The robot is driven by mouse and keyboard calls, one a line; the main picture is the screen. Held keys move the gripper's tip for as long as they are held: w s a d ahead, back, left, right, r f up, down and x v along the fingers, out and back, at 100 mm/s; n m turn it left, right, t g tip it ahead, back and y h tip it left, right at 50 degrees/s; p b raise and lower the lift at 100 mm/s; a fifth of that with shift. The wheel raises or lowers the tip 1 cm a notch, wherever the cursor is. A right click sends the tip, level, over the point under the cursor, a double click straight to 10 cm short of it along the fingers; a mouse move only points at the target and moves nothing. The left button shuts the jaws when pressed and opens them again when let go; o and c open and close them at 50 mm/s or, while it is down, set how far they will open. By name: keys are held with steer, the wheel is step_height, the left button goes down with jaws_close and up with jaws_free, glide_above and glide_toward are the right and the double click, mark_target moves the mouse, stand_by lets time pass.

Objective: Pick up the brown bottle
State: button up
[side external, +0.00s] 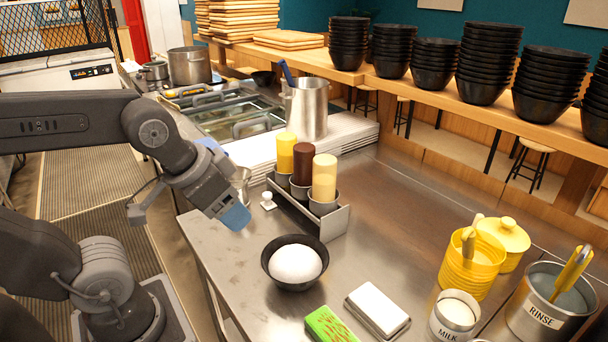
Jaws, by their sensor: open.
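The brown bottle (303,164) stands upright in the middle of a metal rack (337,222). A yellow bottle (286,152) is on its left and a cream bottle (324,178) is on its right, both close beside it. The lower part of the brown bottle is hidden in its holder. My gripper (236,217) has blue fingertips and is to the left of the rack, tilted downward above the counter. It is open and apart from the bottle, with nothing seen between its fingers.
A black bowl (293,279) with a white mound sits in front of the rack. A steel pitcher (307,108) stands behind the bottles. A small white-topped item (268,201) is beside the gripper. Yellow containers (470,266) and a RINSE pot (548,305) are at right. The counter's middle right is clear.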

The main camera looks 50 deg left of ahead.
steer(key=o, duration=0.5)
steer(key=w+a+r+n+g+y, duration=0.1)
steer(key=w+a+r+n+g, duration=0.15)
steer(key=w+r+n, duration=0.4)
steer(key=w+a+r+n+g+y, duration=0.1)
steer(key=w+a+r+n, duration=0.15)
steer(key=w, duration=0.65)
steer(key=n+g+y, duration=0.2)
steer(key=n+g, duration=0.2)
steer(key=n, duration=0.9)
glide_toward(308, 147)
steer(key=x, duration=0.7)
steer(key=shift+a+r, duration=0.1)
steer(key=shift+a, duration=0.15)
steer(key=shift+t, duration=0.25)
steer(key=shift+d+x, duration=0.15)
steer(key=shift+x, duration=1.25)
steer(key=shift+d+x, duration=0.2)
steer(key=shift+x, duration=1.15)
